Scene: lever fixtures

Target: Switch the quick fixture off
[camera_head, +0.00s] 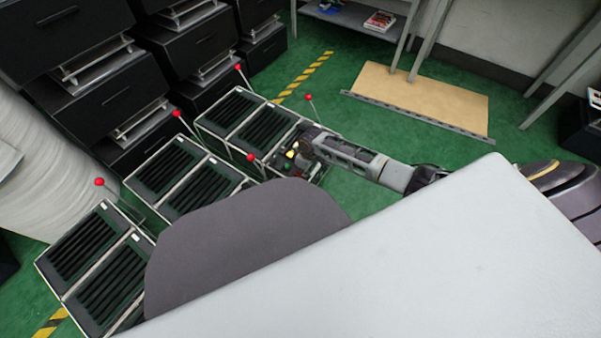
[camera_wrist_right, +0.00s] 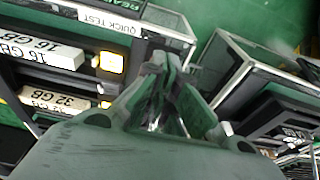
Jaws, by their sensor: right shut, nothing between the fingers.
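In the right wrist view, the fixture labelled QUICK TEST (camera_wrist_right: 110,22) stands left of my right gripper, with a lit yellow lamp on its front. My right gripper (camera_wrist_right: 168,68) is shut and empty, its fingertips beside the fixture's corner; I cannot tell if they touch it. In the head view my right gripper (camera_head: 299,165) is at the right end of the back fixtures (camera_head: 228,106), partly hidden among small parts. Red-knobbed levers rise from the fixtures, including one red knob (camera_head: 250,157) left of the gripper. No lever shows clearly in the wrist view. My left gripper is not visible.
More fixtures (camera_head: 68,247) run toward the front left, with red knobs standing up. Black drawer cabinets (camera_head: 110,95) stand behind them. A second framed fixture (camera_wrist_right: 232,70) is close on the right in the wrist view. Green floor is clear right of the arm, before a tan board (camera_head: 430,98).

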